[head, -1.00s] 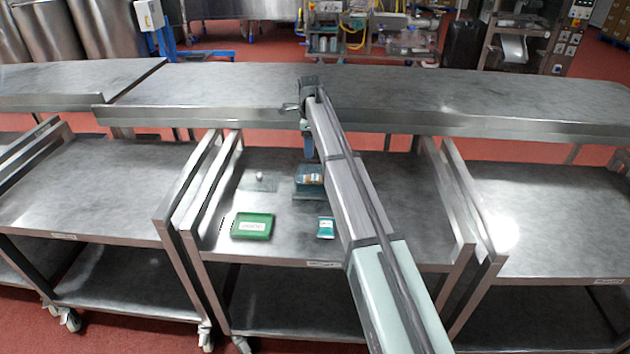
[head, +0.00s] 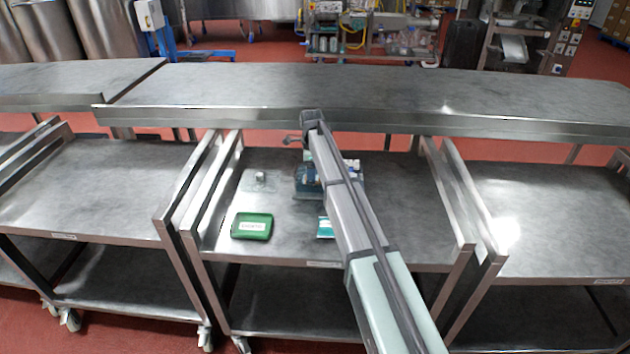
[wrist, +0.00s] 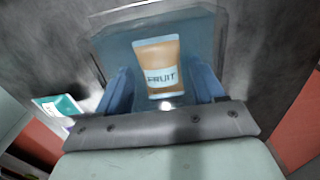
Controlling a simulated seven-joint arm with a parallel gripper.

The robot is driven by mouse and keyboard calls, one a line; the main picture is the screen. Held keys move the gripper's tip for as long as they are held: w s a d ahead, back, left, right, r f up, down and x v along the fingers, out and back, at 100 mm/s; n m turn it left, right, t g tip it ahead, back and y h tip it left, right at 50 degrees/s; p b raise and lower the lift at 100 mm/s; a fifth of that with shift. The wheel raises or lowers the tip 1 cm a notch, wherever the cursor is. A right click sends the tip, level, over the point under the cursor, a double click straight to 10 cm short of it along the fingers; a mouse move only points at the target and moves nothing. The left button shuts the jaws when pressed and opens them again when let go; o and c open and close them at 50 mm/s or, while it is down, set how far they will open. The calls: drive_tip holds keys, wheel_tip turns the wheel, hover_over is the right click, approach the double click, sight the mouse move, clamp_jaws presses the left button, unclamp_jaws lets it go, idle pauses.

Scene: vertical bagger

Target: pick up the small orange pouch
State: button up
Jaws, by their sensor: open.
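The small orange pouch (wrist: 158,68) has a pale label reading "FRUIT" and shows in the wrist view. It lies in a blue tray (wrist: 108,45), which also shows in the head view (head: 303,193), partly behind my arm. In the head view I cannot make out the pouch. My gripper (wrist: 161,78) is open, with its two blue fingers either side of the pouch's lower part in the wrist view. A gap shows between each finger and the pouch. I cannot tell the exact height of the fingertips over the tray.
A green case (head: 252,226) lies left on the cart shelf (head: 285,245). A teal and white pouch (head: 325,228) lies in front of the tray, half behind my arm. A clear flat item (head: 260,181) lies at the back left. A raised steel table (head: 220,90) runs behind.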

wheel_tip(320, 180, down, 2)
drive_tip(key=shift+f, duration=0.1)
drive_tip(key=c, duration=0.9)
